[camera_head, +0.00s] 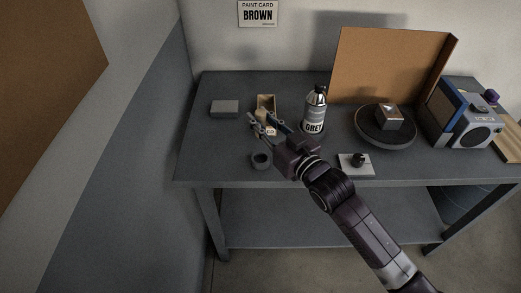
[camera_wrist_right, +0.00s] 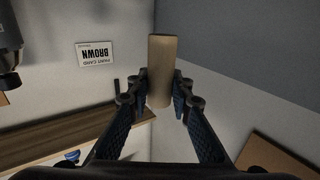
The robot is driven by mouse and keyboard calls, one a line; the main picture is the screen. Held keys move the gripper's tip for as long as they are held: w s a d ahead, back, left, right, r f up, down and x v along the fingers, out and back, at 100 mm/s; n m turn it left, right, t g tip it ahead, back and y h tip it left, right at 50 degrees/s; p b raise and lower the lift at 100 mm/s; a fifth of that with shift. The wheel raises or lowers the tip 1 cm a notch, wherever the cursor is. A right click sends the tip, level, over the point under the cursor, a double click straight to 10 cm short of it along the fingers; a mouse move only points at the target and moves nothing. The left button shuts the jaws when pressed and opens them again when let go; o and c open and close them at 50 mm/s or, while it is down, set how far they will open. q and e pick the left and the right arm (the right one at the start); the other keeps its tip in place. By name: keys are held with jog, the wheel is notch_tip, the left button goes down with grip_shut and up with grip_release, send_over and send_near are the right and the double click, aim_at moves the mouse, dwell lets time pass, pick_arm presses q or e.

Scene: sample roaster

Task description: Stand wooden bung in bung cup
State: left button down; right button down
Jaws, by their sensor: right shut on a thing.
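The wooden bung (camera_wrist_right: 161,66) is a pale cylinder between the fingers of my right gripper (camera_wrist_right: 162,97) in the right wrist view. The gripper is shut on it, and the bung stands out past the fingertips. In the head view my right gripper (camera_head: 264,124) is over the left part of the bench, and the bung (camera_head: 261,115) shows small at its fingers. A small dark round cup (camera_head: 262,159), which looks like the bung cup, stands near the bench's front edge, below the gripper in the picture. My left gripper is not in view.
A wooden box (camera_head: 266,99) sits just behind the gripper. A grey block (camera_head: 225,108) lies left. A turntable (camera_head: 385,138), white plate with knob (camera_head: 357,164) and boxy machine (camera_head: 470,118) are further right. The bench's left front is clear.

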notch_tip(320, 180, down, 12)
jog(key=shift+r, duration=0.2)
jog(key=shift+f, duration=0.15)
jog(key=c, duration=1.7)
grip_release()
jog(key=shift+c, duration=0.2)
jog(key=b+v, duration=0.1)
jog(key=v, duration=1.1)
jog(key=shift+r, duration=0.2)
